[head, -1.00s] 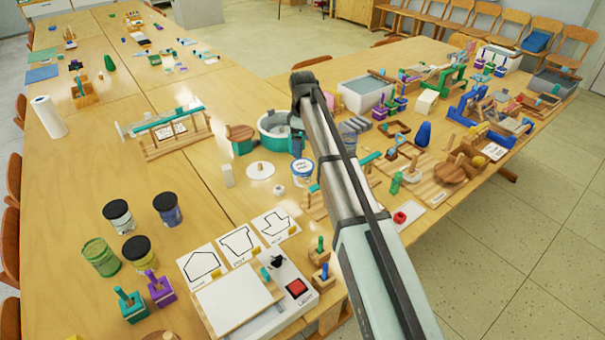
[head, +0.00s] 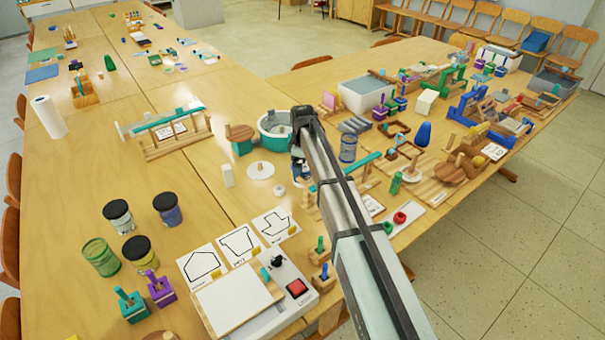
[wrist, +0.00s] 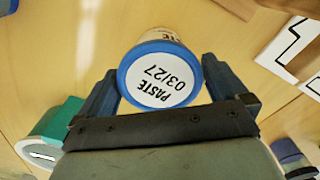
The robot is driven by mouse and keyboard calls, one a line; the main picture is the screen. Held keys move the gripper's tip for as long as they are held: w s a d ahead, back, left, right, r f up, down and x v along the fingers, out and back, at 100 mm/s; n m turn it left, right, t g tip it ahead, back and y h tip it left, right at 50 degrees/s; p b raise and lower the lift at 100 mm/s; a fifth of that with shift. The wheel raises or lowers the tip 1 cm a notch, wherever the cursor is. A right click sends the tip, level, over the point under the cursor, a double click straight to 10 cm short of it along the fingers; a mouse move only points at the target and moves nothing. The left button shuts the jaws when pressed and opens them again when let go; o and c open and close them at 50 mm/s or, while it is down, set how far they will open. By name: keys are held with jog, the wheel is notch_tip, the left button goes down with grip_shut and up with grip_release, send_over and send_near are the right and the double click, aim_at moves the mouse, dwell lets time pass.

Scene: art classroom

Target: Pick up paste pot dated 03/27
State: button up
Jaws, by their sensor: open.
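The paste pot (wrist: 160,78) is white with a blue-rimmed white lid that reads PASTE 03/27. In the wrist view it stands between the two dark fingers of my gripper (wrist: 158,68), one on each side. The fingers are open, and I cannot tell whether either touches the pot. In the head view my gripper (head: 298,168) is over the pot's place, beside the teal round tub, and hides most or all of the pot.
The teal tub (head: 269,138) stands just behind my gripper. A white disc with a knob (head: 261,170) lies to its left. Outline cards (head: 274,226) lie in front. A clear jar (head: 348,148) stands to the right. A teal box (wrist: 58,122) is near the left finger.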

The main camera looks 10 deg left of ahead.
notch_tip(320, 180, down, 2)
jog(key=shift+f, duration=0.2)
jog(key=c, duration=1)
